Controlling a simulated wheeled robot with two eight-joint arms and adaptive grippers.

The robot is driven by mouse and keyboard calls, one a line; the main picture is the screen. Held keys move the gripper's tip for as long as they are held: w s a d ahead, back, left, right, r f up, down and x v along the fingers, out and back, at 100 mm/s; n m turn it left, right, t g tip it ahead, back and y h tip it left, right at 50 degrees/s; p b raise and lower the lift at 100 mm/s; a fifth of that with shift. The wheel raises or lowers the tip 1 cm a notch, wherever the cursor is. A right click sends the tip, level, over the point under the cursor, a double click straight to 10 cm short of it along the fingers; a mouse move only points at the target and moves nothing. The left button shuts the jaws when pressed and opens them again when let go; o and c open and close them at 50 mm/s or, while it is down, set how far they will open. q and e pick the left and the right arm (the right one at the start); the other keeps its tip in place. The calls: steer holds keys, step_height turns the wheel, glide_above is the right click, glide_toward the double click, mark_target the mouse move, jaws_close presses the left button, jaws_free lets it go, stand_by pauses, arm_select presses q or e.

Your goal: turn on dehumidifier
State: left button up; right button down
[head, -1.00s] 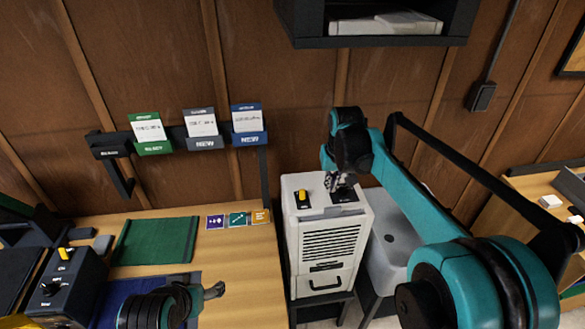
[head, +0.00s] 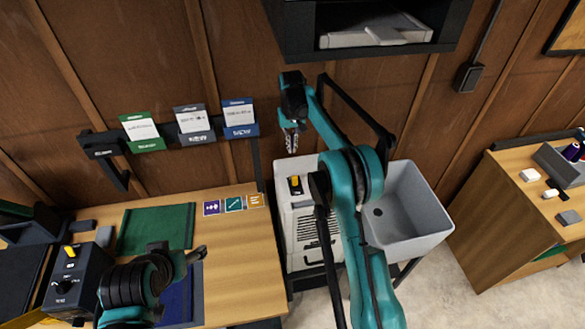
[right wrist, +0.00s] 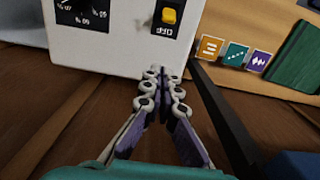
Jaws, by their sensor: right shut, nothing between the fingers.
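The dehumidifier (head: 300,246) is a white box with a vented front, standing between the wooden bench and a grey sink. A yellow switch (head: 295,184) sits on a black plate on its top; it also shows in the right wrist view (right wrist: 169,16). A black dial (right wrist: 82,12) is beside it in that view; my right arm hides the dial in the head view. My right gripper (head: 291,149) is shut and empty, near the dehumidifier's back edge by the wall. Its fingertips (right wrist: 162,72) point at the white casing near the switch. My left gripper (head: 199,253) hangs over the bench, its fingers too small to judge.
The grey sink (head: 420,239) adjoins the dehumidifier on the right. A dark wall shelf (head: 375,57) hangs above. The bench (head: 240,265) holds a green mat (head: 158,228) and a control box with a yellow switch (head: 78,279). A card rack (head: 165,137) is on the wall.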

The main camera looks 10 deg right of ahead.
mark_target(292, 172)
steer(key=shift+f, duration=0.1)
step_height(292, 172, down, 10)
steer(key=shift+f+b, duration=0.15)
steer(key=shift+b, duration=0.2)
steer(key=s, duration=0.1)
steer(key=s+r, duration=0.1)
steer(key=s, duration=0.1)
steer(key=shift+s+r, duration=0.15)
steer(key=shift+r, duration=0.2)
steer(key=shift+s+r, duration=0.15)
steer(key=shift+s, duration=0.15)
